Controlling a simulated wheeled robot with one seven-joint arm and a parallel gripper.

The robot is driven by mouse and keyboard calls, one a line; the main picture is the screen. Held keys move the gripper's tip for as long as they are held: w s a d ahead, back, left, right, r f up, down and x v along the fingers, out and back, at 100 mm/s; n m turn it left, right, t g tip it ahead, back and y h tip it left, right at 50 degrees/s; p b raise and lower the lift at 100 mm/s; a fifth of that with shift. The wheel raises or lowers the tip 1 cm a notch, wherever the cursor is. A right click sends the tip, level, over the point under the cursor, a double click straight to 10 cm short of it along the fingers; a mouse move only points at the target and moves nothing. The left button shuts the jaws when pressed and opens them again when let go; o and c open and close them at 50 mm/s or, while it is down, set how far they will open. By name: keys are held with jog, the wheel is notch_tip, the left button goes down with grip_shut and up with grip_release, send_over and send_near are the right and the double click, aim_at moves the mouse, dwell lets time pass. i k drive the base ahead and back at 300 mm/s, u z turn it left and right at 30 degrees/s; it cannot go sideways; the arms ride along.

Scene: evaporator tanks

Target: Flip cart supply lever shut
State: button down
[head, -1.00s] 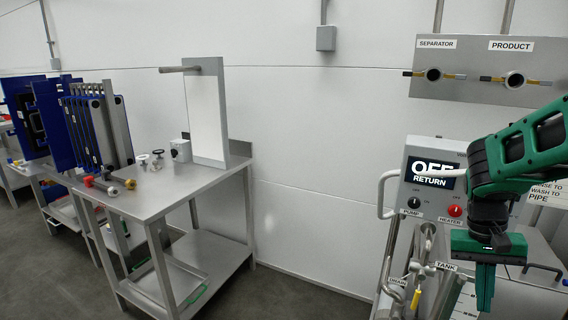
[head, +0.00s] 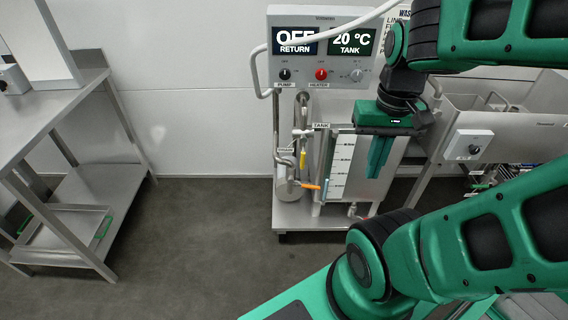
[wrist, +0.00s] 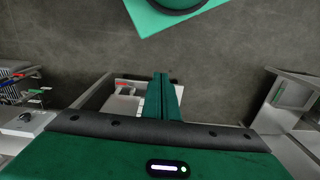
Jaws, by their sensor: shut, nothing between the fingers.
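The wash cart (head: 286,222) stands against the wall, with a control panel (head: 320,45) reading OFF RETURN and 20 °C TANK. At its left side are pipes with a yellow-handled lever (head: 303,158) and an orange-handled lever (head: 309,186). I cannot read which of them is the supply lever. In the wrist view the shut fingers (wrist: 161,76) reach over the floor and part of the cart; no lever is clear there.
A steel table (head: 75,95) with a lower shelf stands at the left. Open floor (head: 190,235) lies between it and the cart. A steel sink unit with a grey switch box (head: 468,144) is at the right. A white hose (head: 262,75) loops beside the panel.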

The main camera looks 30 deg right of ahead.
aim_at(290, 180)
jog(key=u, duration=0.95)
jog(key=k, duration=0.4)
jog(key=z, duration=1.85)
